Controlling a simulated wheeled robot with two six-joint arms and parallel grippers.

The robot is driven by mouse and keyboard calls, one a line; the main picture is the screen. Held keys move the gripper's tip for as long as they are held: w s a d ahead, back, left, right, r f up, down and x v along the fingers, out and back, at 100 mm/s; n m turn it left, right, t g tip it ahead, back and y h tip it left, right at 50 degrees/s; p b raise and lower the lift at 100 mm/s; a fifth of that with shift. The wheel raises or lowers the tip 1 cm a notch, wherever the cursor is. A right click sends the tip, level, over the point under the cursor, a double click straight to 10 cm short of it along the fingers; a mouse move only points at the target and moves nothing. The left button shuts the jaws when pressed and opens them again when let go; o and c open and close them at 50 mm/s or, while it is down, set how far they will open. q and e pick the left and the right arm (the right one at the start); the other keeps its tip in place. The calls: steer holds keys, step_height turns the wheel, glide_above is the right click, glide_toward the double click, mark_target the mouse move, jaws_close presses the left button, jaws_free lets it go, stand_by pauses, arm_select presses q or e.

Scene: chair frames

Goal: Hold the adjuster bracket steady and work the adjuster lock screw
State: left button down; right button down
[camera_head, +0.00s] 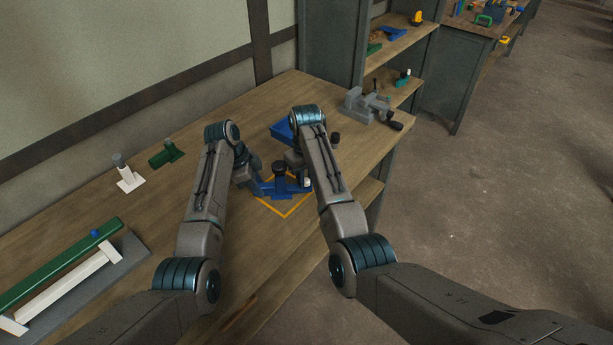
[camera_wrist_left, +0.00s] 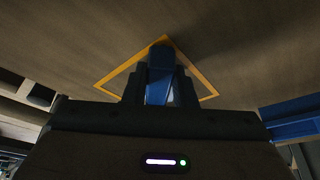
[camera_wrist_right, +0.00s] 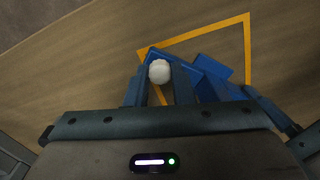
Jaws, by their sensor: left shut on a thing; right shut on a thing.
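The blue adjuster bracket (camera_head: 284,191) stands on the bench inside a yellow outlined square. A blue post with a dark round cap (camera_head: 279,168) rises at its middle. My left gripper (camera_head: 257,186) is shut on the left end of the bracket; the left wrist view shows the blue part (camera_wrist_left: 160,68) between its fingers. The white-headed lock screw (camera_wrist_right: 159,71) sits between the fingers of my right gripper (camera_wrist_right: 159,84), which is shut on it at the bracket's other end. In the head view the screw (camera_head: 307,182) shows beside my right arm, which hides part of that gripper.
A blue block (camera_head: 283,131) lies behind the bracket, partly hidden by my right arm. A grey vise (camera_head: 366,106) stands at the bench's far end. A green block (camera_head: 166,154), a white stand (camera_head: 127,178) and a green-and-white frame (camera_head: 62,262) are on the left.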

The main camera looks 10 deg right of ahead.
arm_select(q)
steer(key=shift+s+f, duration=0.1)
steer(key=shift+f, duration=0.1)
arm_select(e)
steer(key=shift+n, duration=1)
steer(key=c, duration=1.2)
jaws_free()
steer(key=shift+o, duration=0.2)
step_height(320, 180, up, 8)
steer(key=shift+s+f, duration=0.1)
steer(key=shift+f, duration=0.05)
arm_select(q)
steer(key=c, duration=1.5)
jaws_free()
steer(key=shift+c, duration=0.2)
steer(key=o, duration=0.4)
steer(key=shift+w, duration=0.2)
arm_select(e)
steer(key=shift+f, duration=0.15)
arm_select(q)
steer(key=shift+o, duration=0.2)
steer(key=shift+a+r, duration=0.15)
steer(key=shift+r, duration=0.35)
steer(key=v, duration=1.1)
